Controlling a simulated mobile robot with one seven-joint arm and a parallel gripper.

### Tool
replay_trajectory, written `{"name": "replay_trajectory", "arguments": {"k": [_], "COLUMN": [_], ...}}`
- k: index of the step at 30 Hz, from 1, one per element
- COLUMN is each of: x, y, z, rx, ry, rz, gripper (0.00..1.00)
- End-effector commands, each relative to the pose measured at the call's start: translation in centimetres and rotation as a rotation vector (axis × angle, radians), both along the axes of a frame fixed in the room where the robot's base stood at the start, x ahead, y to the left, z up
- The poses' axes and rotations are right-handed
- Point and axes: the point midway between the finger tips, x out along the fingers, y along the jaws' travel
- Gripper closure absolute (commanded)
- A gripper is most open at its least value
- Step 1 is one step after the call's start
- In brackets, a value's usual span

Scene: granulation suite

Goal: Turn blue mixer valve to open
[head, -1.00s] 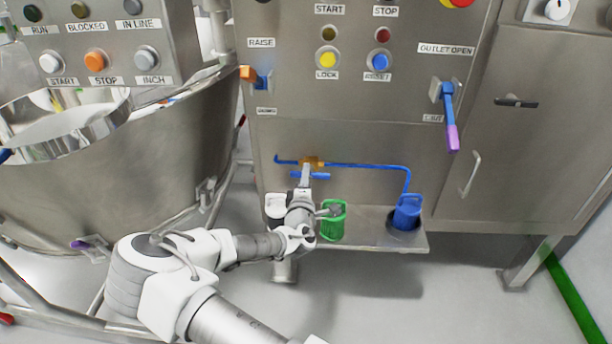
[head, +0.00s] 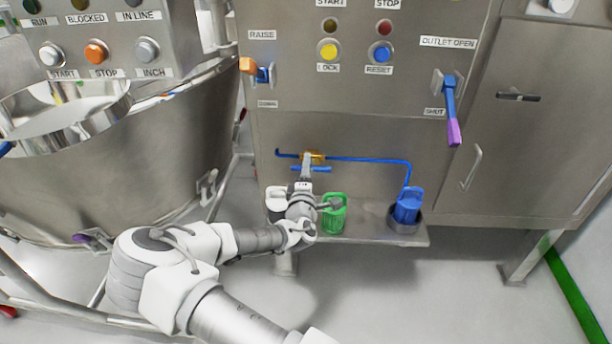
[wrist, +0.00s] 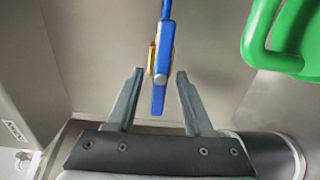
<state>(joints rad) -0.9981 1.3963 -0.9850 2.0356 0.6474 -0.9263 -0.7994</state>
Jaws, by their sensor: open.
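The blue valve handle (head: 324,169) lies roughly level in the head view, just below a brass valve body (head: 316,157) on a thin blue pipe (head: 365,160). My gripper (head: 307,168) is at the handle, pointing at the panel. In the wrist view the blue handle (wrist: 158,98) runs up and down between the two open fingers of my gripper (wrist: 159,74), with a visible gap on each side. A bit of brass (wrist: 151,58) shows at its left. The fingers do not grip it. My gripper partly hides the handle's middle in the head view.
Below the valve, a shelf (head: 365,236) holds a green jug (head: 334,214), a blue jug (head: 408,207) and a white jug (head: 274,198), close to my wrist. Another blue lever with a purple tip (head: 453,132) hangs at the right. A steel bowl (head: 150,150) stands left.

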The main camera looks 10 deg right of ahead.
Motion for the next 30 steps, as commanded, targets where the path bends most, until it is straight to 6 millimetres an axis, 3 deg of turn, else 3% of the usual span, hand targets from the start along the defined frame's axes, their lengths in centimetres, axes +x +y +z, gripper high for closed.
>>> {"name": "replay_trajectory", "arguments": {"k": [5, 21, 30], "x": [-1.8, -13.9, -16.7], "y": [0.6, 3.8, 4.5], "z": [0.2, 0.2, 0.0], "rx": [0.0, -0.001, -0.001], "ry": [0.002, 0.002, 0.001], "rz": [0.002, 0.003, 0.001], "gripper": [0.48, 0.48, 0.48]}}
